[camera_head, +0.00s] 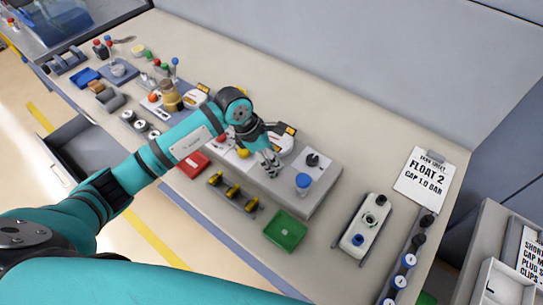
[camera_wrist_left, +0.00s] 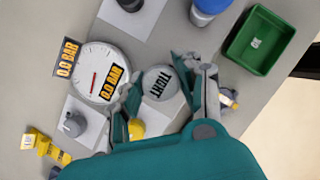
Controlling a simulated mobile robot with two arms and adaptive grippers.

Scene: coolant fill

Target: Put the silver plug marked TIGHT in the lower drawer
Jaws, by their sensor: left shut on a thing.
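The silver plug (camera_wrist_left: 158,82), a round disc marked TIGHT, sits between the fingers of my left gripper (camera_wrist_left: 166,90) in the left wrist view. My left gripper is shut on it, over a white square on the grey block. In the head view my left gripper (camera_head: 270,168) is over the grey block (camera_head: 318,192), and the plug cannot be made out there. I cannot tell whether the plug is clear of the block. An open drawer (camera_head: 62,142) stands out from the bench front at the left; whether it is the lower one is unclear. My right gripper is not in view.
A round gauge (camera_wrist_left: 102,75), a yellow knob (camera_wrist_left: 136,127) and a blue-capped item (camera_head: 303,181) are close to the gripper. A green tray (camera_head: 285,232), red tray (camera_head: 193,164) and yellow-marked rack (camera_head: 232,191) lie along the front. The bench's back strip (camera_head: 370,130) is clear.

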